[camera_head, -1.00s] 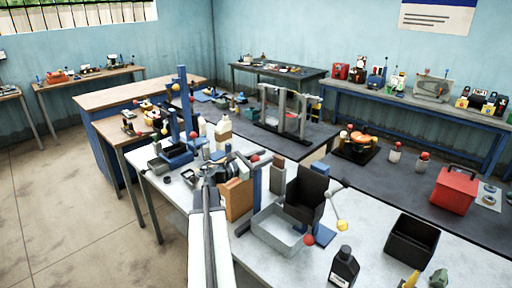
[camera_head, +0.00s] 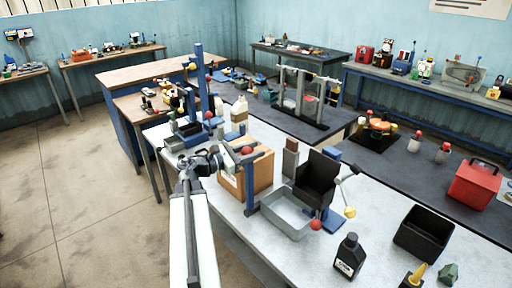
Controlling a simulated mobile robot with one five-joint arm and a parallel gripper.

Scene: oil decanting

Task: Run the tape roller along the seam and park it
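A cardboard box (camera_head: 262,172) with a pale label stands on the light worktop near its left edge. My gripper (camera_head: 215,160) is at the left of the box, near its top edge; I cannot tell if they touch. Its fingers are small and dark, so whether it is open or holds anything is unclear. A blue post (camera_head: 251,194) with a grey arm and a red ball (camera_head: 247,150) stands at the front of the box. I cannot make out the tape roller or a seam for certain.
A grey open tray (camera_head: 286,222) and a black tilted holder (camera_head: 318,178) stand right of the box. A black bottle (camera_head: 348,258) and black bin (camera_head: 423,232) are farther right. A tall blue post (camera_head: 201,80) rises behind my gripper. The floor at left is clear.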

